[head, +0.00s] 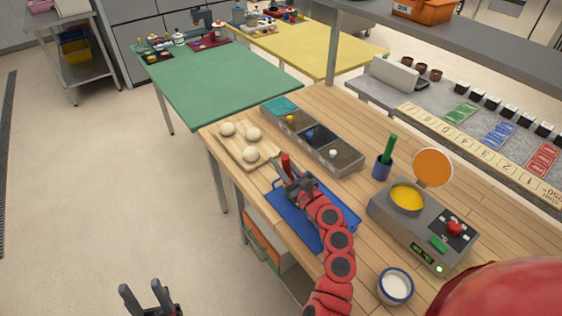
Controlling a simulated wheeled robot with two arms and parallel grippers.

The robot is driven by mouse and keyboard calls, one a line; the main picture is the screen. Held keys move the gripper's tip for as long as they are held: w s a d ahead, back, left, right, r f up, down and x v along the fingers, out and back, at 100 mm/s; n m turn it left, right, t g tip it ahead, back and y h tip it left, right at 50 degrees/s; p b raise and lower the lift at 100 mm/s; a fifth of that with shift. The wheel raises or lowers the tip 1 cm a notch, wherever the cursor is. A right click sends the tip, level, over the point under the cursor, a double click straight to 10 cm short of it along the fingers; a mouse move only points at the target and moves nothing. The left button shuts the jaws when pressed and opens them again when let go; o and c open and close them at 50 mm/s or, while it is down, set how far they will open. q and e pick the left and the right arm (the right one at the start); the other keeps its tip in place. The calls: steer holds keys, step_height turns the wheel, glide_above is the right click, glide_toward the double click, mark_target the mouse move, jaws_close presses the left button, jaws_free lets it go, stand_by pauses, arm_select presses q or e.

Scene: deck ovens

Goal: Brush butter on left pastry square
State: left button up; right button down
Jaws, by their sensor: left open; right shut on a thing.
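My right gripper (292,184) is over the far end of a blue mat (308,235) on the wooden worktop. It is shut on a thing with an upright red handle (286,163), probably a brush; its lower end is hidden. I cannot make out any pastry square; my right arm covers much of the mat. A round well of yellow liquid, seemingly butter (407,197), is in a grey device to the right, with an orange round lid (433,167) raised behind it. My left gripper (150,296) is open and empty, low over the floor at the bottom left.
A board (236,148) with dough balls lies beyond the mat. Beside it is a grey compartment tray (338,160). A blue cup (381,166) holds a green-handled tool. A white-filled bowl (395,287) stands near the front. Bare worktop lies between mat and device.

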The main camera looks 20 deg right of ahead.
steer(key=shift+f+b, duration=0.35)
steer(key=shift+f, duration=0.05)
stand_by(0.4)
steer(key=shift+s+d, duration=1.15)
steer(key=shift+s, duration=0.05)
steer(key=v, duration=0.3)
steer(key=shift+d+r, duration=0.1)
steer(key=shift+r, duration=0.1)
steer(key=shift+w+d, duration=0.2)
steer(key=shift+w, duration=0.05)
steer(key=shift+w, duration=0.1)
